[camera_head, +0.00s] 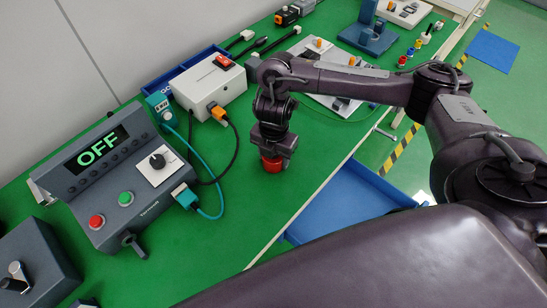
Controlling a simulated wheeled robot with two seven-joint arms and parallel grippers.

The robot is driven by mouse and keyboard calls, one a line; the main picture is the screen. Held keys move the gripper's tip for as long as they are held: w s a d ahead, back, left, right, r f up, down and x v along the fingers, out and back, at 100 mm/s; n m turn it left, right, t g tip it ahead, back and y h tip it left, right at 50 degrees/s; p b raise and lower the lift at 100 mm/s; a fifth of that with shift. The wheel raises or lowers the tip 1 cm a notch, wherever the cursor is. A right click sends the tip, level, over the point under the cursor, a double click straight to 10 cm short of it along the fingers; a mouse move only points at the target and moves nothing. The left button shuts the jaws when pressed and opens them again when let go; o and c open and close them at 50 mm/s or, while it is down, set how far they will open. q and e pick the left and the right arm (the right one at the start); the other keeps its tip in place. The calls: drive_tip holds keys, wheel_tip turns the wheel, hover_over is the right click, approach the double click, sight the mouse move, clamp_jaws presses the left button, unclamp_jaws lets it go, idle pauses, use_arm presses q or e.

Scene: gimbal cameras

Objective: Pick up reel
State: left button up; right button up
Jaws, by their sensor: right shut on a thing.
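A small red cylindrical thing, which I take to be the reel (272,164), is at the fingertips of my right gripper (273,152) on the green table. The gripper points down and is shut on it. The gripper covers the upper part of the reel, and I cannot tell whether the reel touches the table. My left gripper is not in view.
A grey control box (112,180) with an OFF display stands at the left. A white box (209,87) with cables is behind the gripper. A blue tray (345,203) lies below the table's right edge. Green table (250,215) is clear in front.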

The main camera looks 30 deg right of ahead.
drive_tip(key=shift+c, duration=1)
drive_tip(key=shift+r, duration=0.1)
